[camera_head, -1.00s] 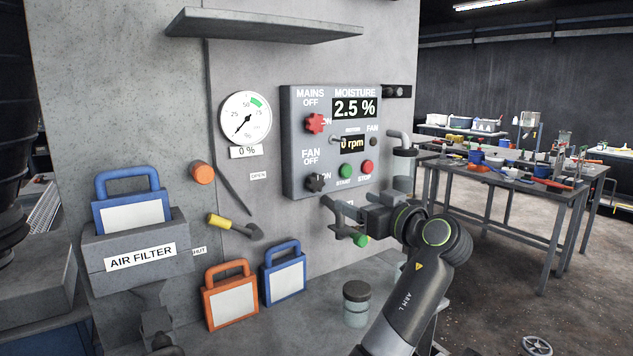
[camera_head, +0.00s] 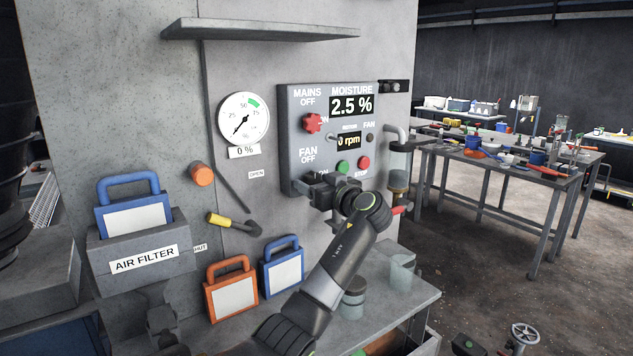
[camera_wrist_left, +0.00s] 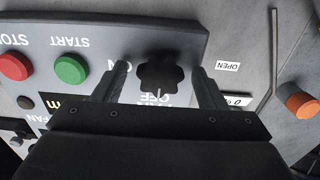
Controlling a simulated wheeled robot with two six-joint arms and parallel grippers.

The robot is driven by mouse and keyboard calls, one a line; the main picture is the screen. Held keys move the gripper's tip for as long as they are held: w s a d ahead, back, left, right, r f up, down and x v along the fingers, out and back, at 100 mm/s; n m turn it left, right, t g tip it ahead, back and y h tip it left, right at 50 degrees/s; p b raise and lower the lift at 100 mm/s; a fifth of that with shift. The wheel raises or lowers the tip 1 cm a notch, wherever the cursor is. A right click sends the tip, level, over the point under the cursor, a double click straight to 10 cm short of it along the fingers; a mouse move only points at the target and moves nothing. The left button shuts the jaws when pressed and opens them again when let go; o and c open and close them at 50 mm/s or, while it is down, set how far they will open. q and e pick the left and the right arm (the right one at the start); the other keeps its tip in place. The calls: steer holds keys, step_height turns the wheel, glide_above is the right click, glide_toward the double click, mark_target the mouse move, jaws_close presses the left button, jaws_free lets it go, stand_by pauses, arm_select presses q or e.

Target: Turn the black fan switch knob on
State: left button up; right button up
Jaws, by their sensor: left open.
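The black fan switch knob (camera_wrist_left: 160,76) shows in the left wrist view, lobed and dark, on the grey control panel (camera_head: 299,137). My left gripper (camera_wrist_left: 160,78) is open, with one finger on each side of the knob and a small gap on both sides. In the head view my left gripper (camera_head: 314,190) is at the panel's lower left and hides the knob. The red mains knob (camera_head: 312,123) is above it. The display reads 0 rpm.
A green start button (camera_head: 343,166) and a red stop button (camera_head: 364,163) sit close right of the gripper. A glass cylinder (camera_head: 398,165) stands right of the panel. Blue and orange filters (camera_head: 231,294) and a yellow-handled lever (camera_head: 220,220) are lower left.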

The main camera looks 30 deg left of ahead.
arm_select(q)
steer(key=shift+c, duration=0.5)
arm_select(e)
steer(key=shift+d, duration=0.25)
arm_select(q)
steer(key=c, duration=0.8)
steer(key=shift+c, duration=0.2)
arm_select(e)
steer(key=shift+d, duration=0.15)
